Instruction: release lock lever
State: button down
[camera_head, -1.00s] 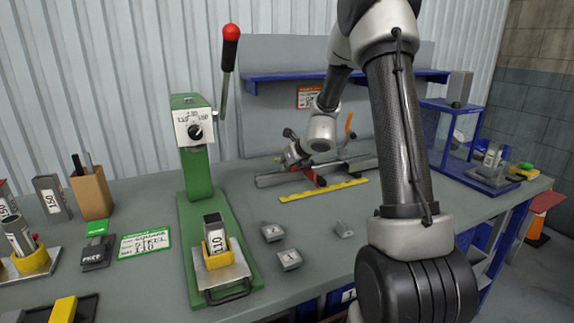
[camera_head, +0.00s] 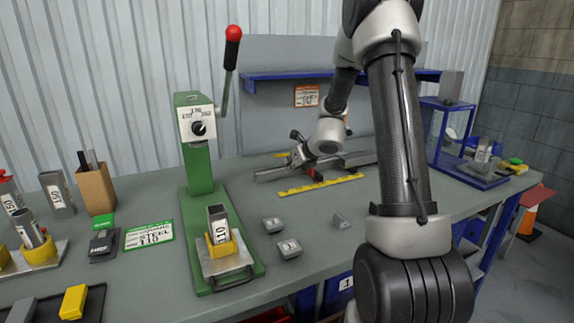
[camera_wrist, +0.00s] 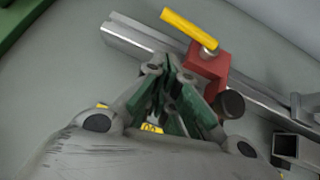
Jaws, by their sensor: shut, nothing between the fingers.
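A red stop block (camera_wrist: 208,68) sits on a grey metal rail (camera_wrist: 130,38) in the wrist view. A yellow lever (camera_wrist: 189,28) lies across its top, its free end toward the upper left. In the head view the red block (camera_head: 314,174) is partly hidden by my arm, and a small yellow piece (camera_head: 281,155), apparently the lever, shows left of my gripper (camera_head: 299,157). In the wrist view my gripper (camera_wrist: 168,68) is shut and empty, its fingertips beside the red block and apart from the lever. Contact with the block is unclear.
A dark round knob (camera_wrist: 231,104) sticks out from the block. A yellow scale (camera_head: 318,185) lies along the rail's front. A green press (camera_head: 198,150) with a red-knobbed handle stands left. Small grey blocks (camera_head: 289,248) lie in front; the table between is clear.

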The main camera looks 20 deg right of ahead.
jog(key=a+v, duration=0.1)
jog(key=v, duration=0.9)
jog(key=shift+s+a, duration=0.3)
jog(key=s+a+f+n+g+y, duration=0.1)
jog(key=s+a+n+g+y, duration=0.3)
jog(key=s+n, duration=1.1)
jog(key=s+r+n+h, duration=0.3)
jog(key=s+r+n, duration=0.2)
jog(key=s+n, duration=0.4)
jog(key=s+r+n+g+h, duration=0.1)
jog(key=s+r+n+h, duration=0.1)
jog(key=s+r+n, duration=0.3)
jog(key=shift+s+a+r+n+g+h, duration=0.2)
jog(key=shift+s+n+g+h, duration=0.15)
jog(key=shift+s+n, duration=1.85)
